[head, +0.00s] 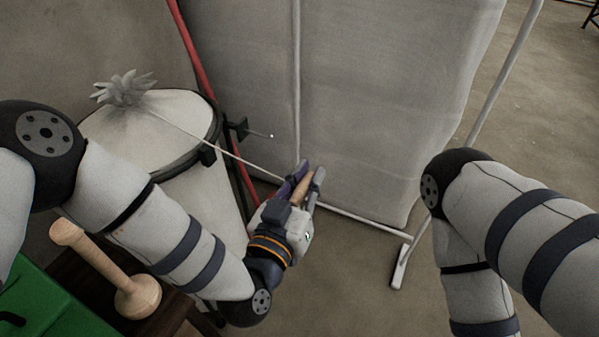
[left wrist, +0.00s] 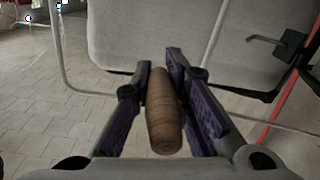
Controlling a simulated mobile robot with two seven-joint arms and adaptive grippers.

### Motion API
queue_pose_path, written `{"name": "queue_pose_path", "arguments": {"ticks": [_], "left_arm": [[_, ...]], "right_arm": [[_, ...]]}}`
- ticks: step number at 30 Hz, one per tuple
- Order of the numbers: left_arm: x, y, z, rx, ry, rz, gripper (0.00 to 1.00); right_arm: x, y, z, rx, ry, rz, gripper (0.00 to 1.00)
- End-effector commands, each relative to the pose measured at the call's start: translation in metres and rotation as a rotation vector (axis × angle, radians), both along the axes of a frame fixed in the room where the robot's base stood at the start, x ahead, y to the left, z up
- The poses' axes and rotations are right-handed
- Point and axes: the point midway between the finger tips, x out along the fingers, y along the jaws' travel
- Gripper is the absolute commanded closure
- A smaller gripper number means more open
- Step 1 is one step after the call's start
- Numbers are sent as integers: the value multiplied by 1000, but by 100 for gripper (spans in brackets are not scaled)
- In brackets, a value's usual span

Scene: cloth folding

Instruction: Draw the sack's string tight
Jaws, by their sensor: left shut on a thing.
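The pale sack (head: 180,108) stands at the left in the head view, its neck gathered into a ruffled tuft (head: 125,90). A thin white string (head: 238,158) runs from the neck, over the sack's dark rim, to my left gripper. My left gripper (head: 305,178) is shut on a brown wooden handle (head: 300,187), right of the sack and clear of it. The handle (left wrist: 163,112) lies between the purple finger pads in the left wrist view. The string looks straight in the head view. My right arm shows at the right, but its gripper is out of view.
A large grey fabric panel (head: 380,90) on a white tube frame (head: 400,265) stands just beyond my left gripper. A dark bracket with a peg (head: 240,129) is beside the sack's rim. A red pole (head: 194,55) rises behind. A wooden post (head: 100,262) and green box (head: 45,305) are front left.

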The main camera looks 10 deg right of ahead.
Motion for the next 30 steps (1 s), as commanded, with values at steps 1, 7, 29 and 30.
{"name": "queue_pose_path", "arguments": {"ticks": [1, 7, 29, 30], "left_arm": [[0, 1, -1, 2, 3, 1, 100], [0, 1, -1, 1, 3, 1, 64], [-85, 55, -1, 2, 6, 0, 64], [-91, 58, -2, 2, 6, 0, 64]], "right_arm": [[0, 0, 0, 0, 0, 0, 19], [0, 0, 0, 0, 1, 0, 19], [0, 0, 0, 0, 0, 0, 19], [0, 0, 0, 0, 0, 0, 19]]}}
